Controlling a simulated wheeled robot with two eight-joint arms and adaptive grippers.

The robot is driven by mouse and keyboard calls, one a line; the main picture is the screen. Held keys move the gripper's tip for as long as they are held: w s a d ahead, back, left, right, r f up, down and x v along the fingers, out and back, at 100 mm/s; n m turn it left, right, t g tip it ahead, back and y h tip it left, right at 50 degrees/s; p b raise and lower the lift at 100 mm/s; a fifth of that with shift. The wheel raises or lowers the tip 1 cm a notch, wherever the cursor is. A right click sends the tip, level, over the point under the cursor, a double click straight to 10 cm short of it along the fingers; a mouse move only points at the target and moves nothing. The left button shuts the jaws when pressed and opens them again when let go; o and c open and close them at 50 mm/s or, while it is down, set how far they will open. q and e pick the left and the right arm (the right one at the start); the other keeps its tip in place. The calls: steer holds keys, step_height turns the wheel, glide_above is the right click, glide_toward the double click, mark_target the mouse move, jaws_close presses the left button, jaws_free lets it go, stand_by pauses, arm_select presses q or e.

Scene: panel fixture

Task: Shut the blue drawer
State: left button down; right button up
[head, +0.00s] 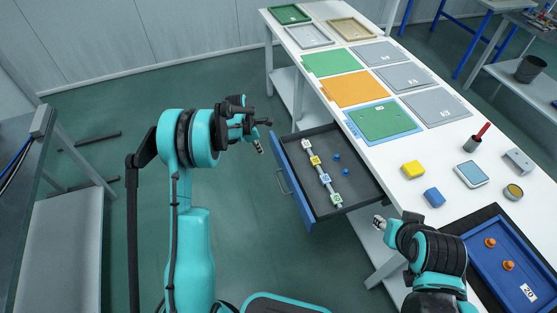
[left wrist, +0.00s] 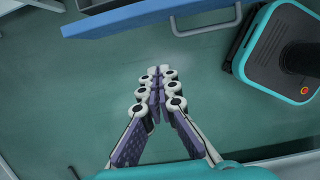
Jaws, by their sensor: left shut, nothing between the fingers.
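The blue drawer (head: 293,188) is pulled out of the left side of the white table, with its grey handle (head: 281,181) facing left. Its dark tray holds a strip with several small numbered tiles (head: 321,173) and two small blue pieces (head: 341,164). My left gripper (head: 259,146) is in the air near the drawer's far front corner, apart from the handle. In the left wrist view its fingers (left wrist: 161,74) are together and empty, with the drawer front (left wrist: 140,20) and handle above them. My right gripper (head: 378,221) is near the drawer's near right end; its finger gap is unclear.
A blue tray (head: 500,259) with orange pieces lies at the lower right.

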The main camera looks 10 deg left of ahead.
arm_select(q)
steer(key=w+d+f+b, duration=0.3)
steer(key=d+f+b, duration=0.1)
steer(key=f, duration=0.6)
steer(key=shift+w+d, duration=0.35)
steer(key=shift+d, duration=0.35)
steer(key=shift+d, duration=0.1)
